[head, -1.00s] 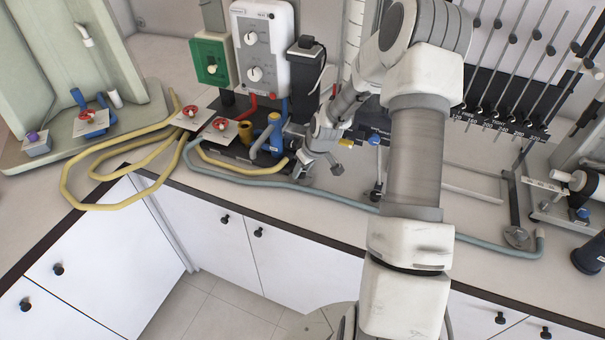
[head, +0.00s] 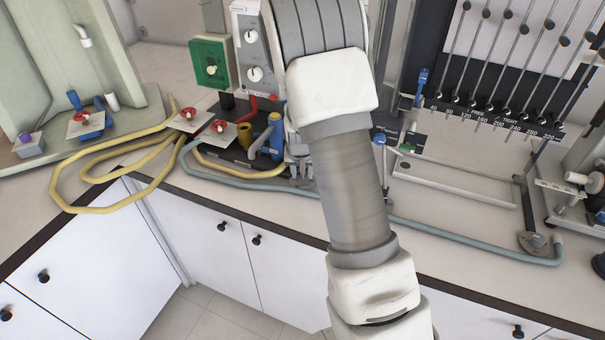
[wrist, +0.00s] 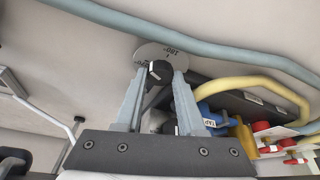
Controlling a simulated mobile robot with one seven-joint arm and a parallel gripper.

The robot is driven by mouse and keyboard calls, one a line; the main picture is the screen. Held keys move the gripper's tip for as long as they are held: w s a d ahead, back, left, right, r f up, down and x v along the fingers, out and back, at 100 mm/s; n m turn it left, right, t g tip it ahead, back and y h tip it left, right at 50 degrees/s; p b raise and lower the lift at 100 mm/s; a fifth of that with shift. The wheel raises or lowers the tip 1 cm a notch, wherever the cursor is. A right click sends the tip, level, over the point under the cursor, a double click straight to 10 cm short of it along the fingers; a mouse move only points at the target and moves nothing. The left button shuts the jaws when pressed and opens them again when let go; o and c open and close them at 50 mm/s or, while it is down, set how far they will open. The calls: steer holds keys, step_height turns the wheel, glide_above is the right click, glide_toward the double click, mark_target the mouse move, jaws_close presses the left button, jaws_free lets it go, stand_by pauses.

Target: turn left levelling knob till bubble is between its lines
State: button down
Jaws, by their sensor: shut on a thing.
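In the wrist view, my gripper (wrist: 160,80) has its two grey fingers closed on either side of a black knob (wrist: 159,70), the left levelling knob. The knob has a pale pointer mark and sits by a round grey disc (wrist: 178,53) with degree figures, "180°" among them. In the head view my arm covers most of this spot. A small green level (head: 407,149) shows on the manometer board's lower frame, right of my arm; its bubble and lines are too small to read. The right foot's disc (head: 533,242) is clear of my arm.
A blue-grey hose (head: 460,249) runs along the bench front, close to the knob; it also crosses the wrist view (wrist: 235,42). A yellow hose (head: 70,205) loops at left. Blue and brass valves (head: 275,132) stand just left of my arm.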

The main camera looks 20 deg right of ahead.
steer(key=shift+m, duration=0.3)
steer(key=c, duration=0.5)
jaws_free()
